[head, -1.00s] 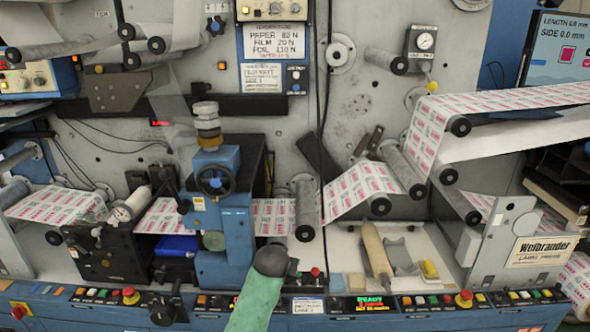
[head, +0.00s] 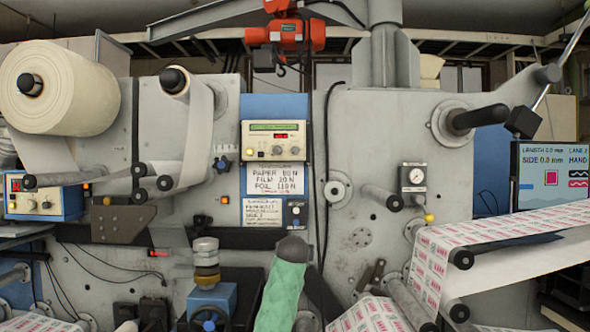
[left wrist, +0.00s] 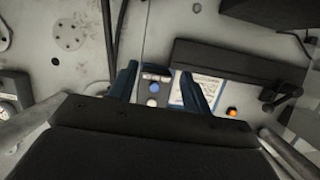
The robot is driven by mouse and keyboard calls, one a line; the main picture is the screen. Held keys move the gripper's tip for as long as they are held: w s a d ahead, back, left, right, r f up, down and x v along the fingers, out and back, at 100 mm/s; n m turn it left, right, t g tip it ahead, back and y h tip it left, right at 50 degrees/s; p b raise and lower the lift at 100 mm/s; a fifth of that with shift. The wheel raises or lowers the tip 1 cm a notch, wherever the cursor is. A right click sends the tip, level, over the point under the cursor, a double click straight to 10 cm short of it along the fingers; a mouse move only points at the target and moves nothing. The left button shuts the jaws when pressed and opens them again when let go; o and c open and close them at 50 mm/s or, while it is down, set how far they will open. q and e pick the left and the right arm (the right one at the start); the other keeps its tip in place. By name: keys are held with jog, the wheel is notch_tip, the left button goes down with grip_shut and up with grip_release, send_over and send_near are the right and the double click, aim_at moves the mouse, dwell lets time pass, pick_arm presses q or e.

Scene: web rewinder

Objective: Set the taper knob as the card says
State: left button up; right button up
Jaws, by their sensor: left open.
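A white tension card (head: 275,179) on the machine face reads PAPER 80 N, FILM 20 N, FOIL 110 N, with a small red line below that I cannot read. Above it is a cream controller (head: 274,140) with a green display, a red readout and small knobs. I cannot read which knob is the taper knob. Below the card, a small panel (head: 295,214) with knobs sits beside a second card (head: 264,212). In the left wrist view, my left gripper (left wrist: 160,72) is open and empty, its fingers framing this panel's blue knob (left wrist: 153,88). My right gripper is not in view.
My green-sleeved arm covers the area below the panel. A blue block with a stacked knob (head: 206,268) stands left of it. A gauge (head: 413,178) and a printed web (head: 450,250) lie right. A red hoist (head: 290,35) hangs above.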

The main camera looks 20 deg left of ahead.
pick_arm(q)
jog(key=w+r+t, duration=0.2)
jog(key=w+r, duration=0.1)
jog(key=r, duration=1.5)
jog(key=n+t+y, duration=0.1)
jog(key=n, duration=0.1)
send_near(295, 151)
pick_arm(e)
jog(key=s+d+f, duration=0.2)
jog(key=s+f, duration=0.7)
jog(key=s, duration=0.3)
pick_arm(q)
jog(key=p+x, duration=0.4)
jog(key=x, duration=0.3)
jog(key=shift+w+r+p, duration=0.1)
jog(key=shift+r+p, duration=0.05)
jog(key=shift+p, duration=0.25)
jog(key=shift+w+a, duration=0.2)
jog(key=shift+w, duration=0.3)
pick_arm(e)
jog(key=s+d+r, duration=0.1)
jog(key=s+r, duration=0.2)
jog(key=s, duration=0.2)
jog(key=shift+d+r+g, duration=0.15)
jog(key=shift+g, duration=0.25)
pick_arm(q)
jog(key=c, duration=1)
